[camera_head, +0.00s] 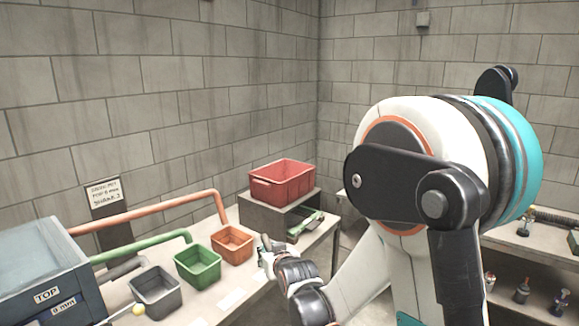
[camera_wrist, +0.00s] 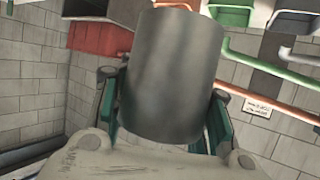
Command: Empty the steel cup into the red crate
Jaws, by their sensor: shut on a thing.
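The steel cup (camera_wrist: 175,72) fills the middle of the wrist view, a grey cylinder between my two green-padded fingers. My gripper (camera_head: 267,254) is shut on it; in the head view it is above the front of the table, and the cup is too small there to make out clearly. The red crate (camera_head: 283,182) sits on a raised grey block at the table's far right end, behind and slightly right of my gripper. The cup's contents cannot be seen.
Orange (camera_head: 232,243), green (camera_head: 198,266) and grey (camera_head: 155,291) bins stand in a row left of my gripper, with pipes above them. A blue-grey machine (camera_head: 40,268) is at far left. A green-handled object (camera_head: 305,226) lies by the crate's block.

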